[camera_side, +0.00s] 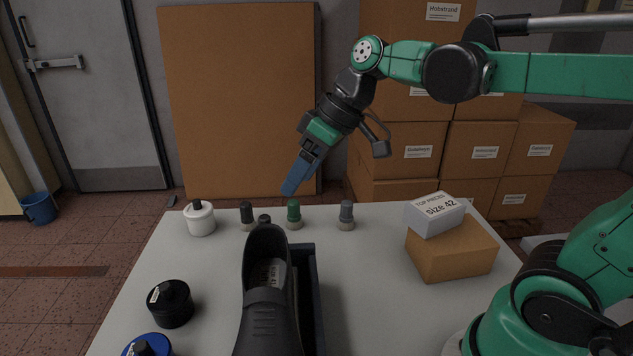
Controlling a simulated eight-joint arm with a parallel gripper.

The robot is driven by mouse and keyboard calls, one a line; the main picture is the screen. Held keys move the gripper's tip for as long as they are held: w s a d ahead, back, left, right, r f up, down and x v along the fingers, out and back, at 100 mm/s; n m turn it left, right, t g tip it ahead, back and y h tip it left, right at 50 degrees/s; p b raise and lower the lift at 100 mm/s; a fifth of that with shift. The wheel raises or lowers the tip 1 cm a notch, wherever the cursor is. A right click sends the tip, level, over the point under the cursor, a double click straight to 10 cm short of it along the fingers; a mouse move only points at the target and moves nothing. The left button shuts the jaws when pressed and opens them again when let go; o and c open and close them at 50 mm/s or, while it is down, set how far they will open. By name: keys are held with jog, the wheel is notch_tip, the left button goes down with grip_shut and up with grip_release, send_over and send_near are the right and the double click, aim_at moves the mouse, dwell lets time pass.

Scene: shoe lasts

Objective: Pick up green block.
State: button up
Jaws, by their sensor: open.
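A small upright green piece (293,211) with a pale base stands at the back of the table (375,290). It is rounded, more like a capped peg than a block, and it is the only loose green thing I see. My gripper (290,188) has blue fingers and hangs above the table's back edge, tilted down to the left. Its fingertips appear just above the green piece in the picture, apart from it. The fingers overlap from this side, and nothing shows between them. How far the gripper is from the piece in depth is hard to tell.
A dark piece (247,215) and a grey piece (346,215) flank the green one. A white jar (200,218) stands left, black (171,303) and blue (148,346) jars front left. A white box (435,214) sits on a brown box (452,250).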

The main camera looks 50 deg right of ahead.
jog(key=w+d+n+g+y, duration=0.2)
jog(key=w+d+n+y, duration=0.2)
jog(key=w+n+y, duration=0.6)
jog(key=shift+n, duration=0.9)
notch_tip(320, 180, down, 12)
jog(key=shift+s+a+f, duration=0.1)
jog(key=shift+s+f, duration=0.05)
jog(key=x, duration=0.4)
jog(key=shift+a+f, duration=0.1)
jog(key=shift+f, duration=0.1)
jog(key=shift+a+f, duration=0.25)
jog(key=shift+a, duration=0.3)
grip_shut()
